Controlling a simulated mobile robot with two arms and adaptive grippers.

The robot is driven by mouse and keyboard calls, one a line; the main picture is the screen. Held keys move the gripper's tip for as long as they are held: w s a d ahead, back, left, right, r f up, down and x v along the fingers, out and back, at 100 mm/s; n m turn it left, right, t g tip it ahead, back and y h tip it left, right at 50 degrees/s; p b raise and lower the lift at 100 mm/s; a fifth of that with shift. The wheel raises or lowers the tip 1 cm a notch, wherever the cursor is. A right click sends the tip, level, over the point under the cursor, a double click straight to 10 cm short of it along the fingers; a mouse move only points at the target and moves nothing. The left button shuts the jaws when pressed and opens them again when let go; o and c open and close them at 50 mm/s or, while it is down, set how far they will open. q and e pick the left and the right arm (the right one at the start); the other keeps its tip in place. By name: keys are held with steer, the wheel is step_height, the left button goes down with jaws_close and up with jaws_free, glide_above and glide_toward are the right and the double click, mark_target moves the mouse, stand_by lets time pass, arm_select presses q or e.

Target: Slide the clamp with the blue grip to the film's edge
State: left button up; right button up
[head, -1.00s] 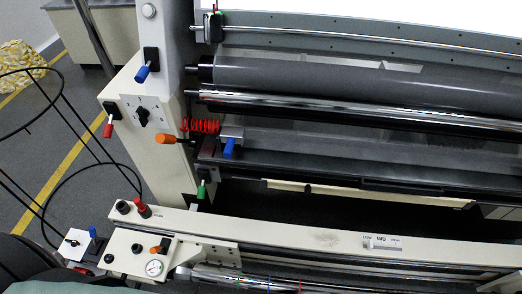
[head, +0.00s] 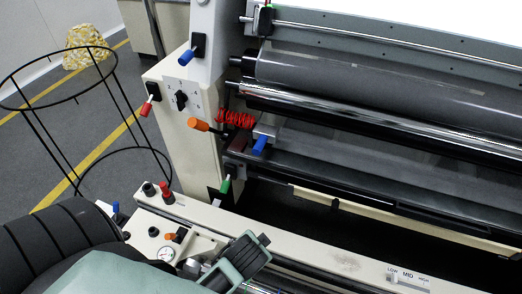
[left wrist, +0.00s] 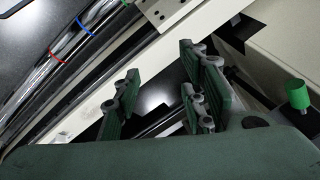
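In the head view, a small grey clamp block with a blue grip (head: 260,144) sits at the left end of the dark rail, beside a red coil. The grey translucent film (head: 345,150) lies to its right, below the chrome roller; I cannot tell exactly where its edge is. My left gripper (head: 243,262) is low in the head view, above the cream front beam and well apart from the clamp. In the left wrist view its green fingers (left wrist: 160,98) stand apart with nothing between them. The clamp is not visible there. My right gripper is not in view.
Other coloured handles stand nearby: an orange knob (head: 198,124), a green grip (head: 225,185) and a blue toggle (head: 188,57). The green knob in the left wrist view (left wrist: 298,95) is close to my gripper. A black wire stand (head: 85,120) is at left.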

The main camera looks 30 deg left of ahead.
arm_select(q)
steer(key=w+a+r+t+y, duration=0.1)
steer(key=w+a+r+y, duration=0.1)
steer(key=w+r+y, duration=0.3)
steer(key=w+a+r+t+y, duration=0.1)
steer(key=w+a+r, duration=0.25)
steer(key=r, duration=0.25)
steer(key=m+t+y, duration=0.2)
steer(key=y, duration=0.3)
glide_toward(261, 146)
steer(key=w+a+f, duration=0.2)
steer(key=a, duration=0.1)
steer(key=x, duration=0.4)
steer(key=p+x, duration=0.1)
steer(key=x, duration=0.1)
steer(key=shift+a+r, duration=0.2)
steer(key=shift+r, duration=0.1)
steer(key=shift+w+a+f, duration=0.15)
steer(key=shift+w+a, duration=0.2)
steer(key=shift+a, duration=0.2)
steer(key=shift+c, duration=0.6)
steer(key=shift+f, duration=0.1)
jaws_close()
steer(key=shift+s, duration=0.1)
steer(key=shift+f, duration=0.1)
